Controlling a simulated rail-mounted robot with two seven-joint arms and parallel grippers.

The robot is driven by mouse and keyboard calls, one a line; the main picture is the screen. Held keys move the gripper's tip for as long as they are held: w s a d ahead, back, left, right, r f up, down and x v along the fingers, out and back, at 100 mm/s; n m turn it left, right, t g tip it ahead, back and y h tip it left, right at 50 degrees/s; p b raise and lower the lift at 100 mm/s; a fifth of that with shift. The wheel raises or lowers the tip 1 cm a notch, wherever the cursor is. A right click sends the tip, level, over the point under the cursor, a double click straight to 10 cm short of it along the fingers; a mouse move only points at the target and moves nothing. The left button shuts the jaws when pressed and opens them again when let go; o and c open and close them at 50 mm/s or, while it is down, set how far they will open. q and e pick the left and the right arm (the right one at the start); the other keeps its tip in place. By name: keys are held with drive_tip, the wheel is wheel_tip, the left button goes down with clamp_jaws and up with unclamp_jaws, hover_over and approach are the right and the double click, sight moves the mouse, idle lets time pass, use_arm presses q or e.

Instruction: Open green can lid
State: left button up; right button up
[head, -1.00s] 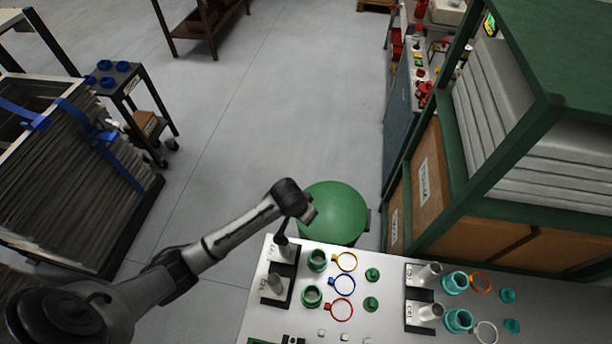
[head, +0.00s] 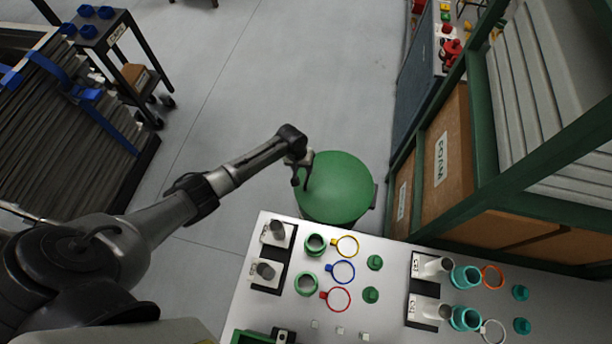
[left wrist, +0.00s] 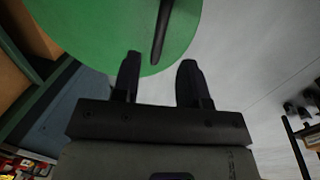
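The green can (head: 336,183) stands on the floor behind the white table, with its round green lid facing up and shut. A small dark part sticks out at the can's right side. My left gripper (head: 301,180) is at the lid's left edge in the head view, fingers pointing down. In the left wrist view my left gripper (left wrist: 158,75) has its two fingers apart with nothing between them, and the green lid (left wrist: 100,30) lies beyond. A dark slim bar (left wrist: 161,30) shows against the lid; I cannot tell what it is. My right gripper is not in view.
The white table (head: 390,265) holds green and teal fittings, coloured rings and black holders, just in front of the can. A green-framed rack (head: 475,200) with boxes stands to the right. A dark cart (head: 120,60) stands at left. The floor behind the can is clear.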

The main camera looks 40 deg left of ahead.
sight(307, 176)
use_arm(q)
drive_tip(key=f, duration=0.1)
drive_tip(key=f+b, duration=0.1)
drive_tip(key=f, duration=0.3)
drive_tip(key=shift+w+d+b, duration=0.3)
drive_tip(key=shift+d+b, duration=0.1)
drive_tip(key=shift+d+f, duration=0.1)
drive_tip(key=shift+f, duration=0.45)
drive_tip(key=shift+c, duration=0.2)
clamp_jaws()
